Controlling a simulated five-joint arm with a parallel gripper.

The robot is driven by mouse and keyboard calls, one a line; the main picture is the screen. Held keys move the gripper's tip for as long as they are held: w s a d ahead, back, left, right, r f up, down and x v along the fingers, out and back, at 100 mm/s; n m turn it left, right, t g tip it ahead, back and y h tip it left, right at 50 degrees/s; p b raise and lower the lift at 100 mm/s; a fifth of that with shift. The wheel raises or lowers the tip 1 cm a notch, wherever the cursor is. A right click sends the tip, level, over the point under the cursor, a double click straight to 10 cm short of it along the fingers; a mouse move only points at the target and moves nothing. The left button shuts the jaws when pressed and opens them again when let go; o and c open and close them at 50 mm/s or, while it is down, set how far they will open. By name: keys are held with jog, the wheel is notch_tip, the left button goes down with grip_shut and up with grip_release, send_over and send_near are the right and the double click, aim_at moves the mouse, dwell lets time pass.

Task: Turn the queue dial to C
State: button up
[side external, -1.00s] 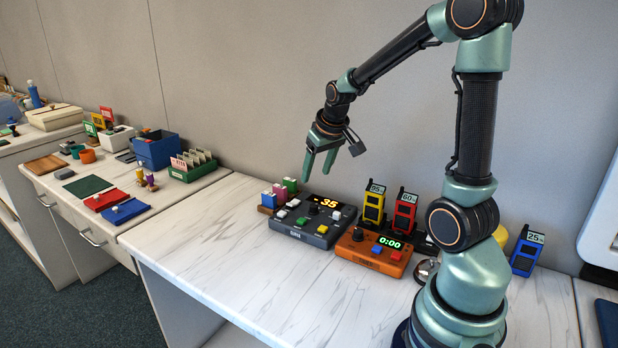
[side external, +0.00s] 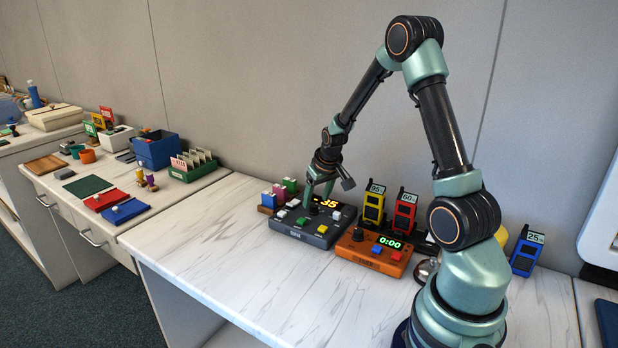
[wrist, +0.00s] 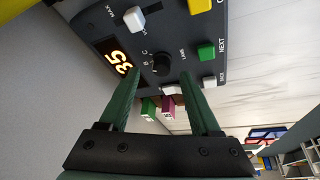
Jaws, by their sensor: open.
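The queue dial (wrist: 161,64) is a small black knob on the dark grey console (side external: 292,238), which has an orange "35" display and several coloured buttons. In the wrist view, letters B and C show beside the dial, close to the display; I cannot tell which letter its pointer marks. My gripper (side external: 318,197) points down at the console in the side view, and its fingers hide part of the display. In the wrist view my green gripper fingers (wrist: 160,84) are apart, with the dial in the gap just beyond their tips. The gripper is open and empty.
An orange timer box (side external: 372,256) reading 0:00 stands right of the console. A yellow radio (side external: 373,208) and a red radio (side external: 404,214) stand behind it. Small pink and green blocks (side external: 281,192) stand at the console's left. The marble counter in front (side external: 230,265) is clear.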

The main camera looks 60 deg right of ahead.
jog(key=shift+x, duration=1.25)
grip_shut()
jog(key=shift+m, duration=1.3)
jog(key=shift+w+a, duration=0.1)
grip_release()
jog(key=shift+r, duration=0.15)
